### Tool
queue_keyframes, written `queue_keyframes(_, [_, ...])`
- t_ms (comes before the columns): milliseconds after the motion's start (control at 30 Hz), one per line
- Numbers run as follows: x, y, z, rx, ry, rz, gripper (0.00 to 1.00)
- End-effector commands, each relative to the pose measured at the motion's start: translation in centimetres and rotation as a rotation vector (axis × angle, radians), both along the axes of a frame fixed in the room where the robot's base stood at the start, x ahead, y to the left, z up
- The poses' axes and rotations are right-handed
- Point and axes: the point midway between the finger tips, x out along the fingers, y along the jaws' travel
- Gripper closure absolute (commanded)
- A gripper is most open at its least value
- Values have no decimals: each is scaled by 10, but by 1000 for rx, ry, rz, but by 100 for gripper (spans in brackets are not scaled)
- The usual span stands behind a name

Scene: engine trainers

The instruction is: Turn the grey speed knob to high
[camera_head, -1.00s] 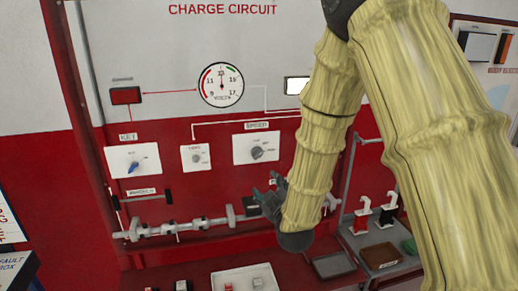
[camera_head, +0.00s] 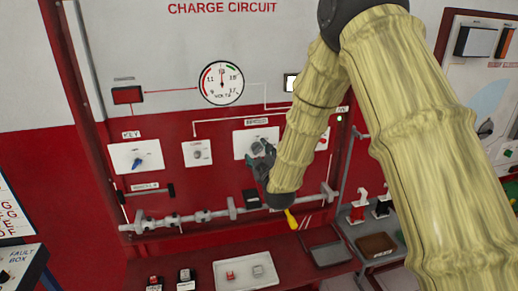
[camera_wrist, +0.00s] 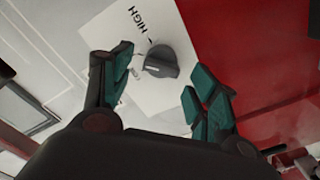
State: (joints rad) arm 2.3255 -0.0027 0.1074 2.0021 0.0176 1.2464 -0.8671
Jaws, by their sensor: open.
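The grey speed knob (camera_wrist: 161,62) is on a white plate (camera_wrist: 108,22) with the word HIGH printed at its upper left in the wrist view. A pale mark shows on the knob's left side, turned away from the word HIGH. My gripper (camera_wrist: 160,80) is open, with one green-padded finger on each side of the knob and gaps between. I see no clear contact. In the head view, the knob (camera_head: 258,145) is partly covered by my gripper (camera_head: 263,158), which reaches the white speed plate (camera_head: 240,141) from below right.
A key switch (camera_head: 137,160) and a smaller knob (camera_head: 198,153) sit to the left on the red panel. A round volt gauge (camera_head: 221,82) is above. A horizontal shaft (camera_head: 185,218) runs below. A table with a white tray (camera_head: 222,284) stands in front.

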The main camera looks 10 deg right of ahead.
Motion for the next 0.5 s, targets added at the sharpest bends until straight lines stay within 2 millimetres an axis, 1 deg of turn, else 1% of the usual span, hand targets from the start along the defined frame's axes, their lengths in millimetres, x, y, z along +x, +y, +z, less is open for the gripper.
queue_keyframes(167, [10, 1, 0, 0, 0, 0, 40])
queue_keyframes(467, [12, 1, -1, 0, 1, 1, 40])
queue_keyframes(500, [12, 1, -1, 0, 0, 0, 44])
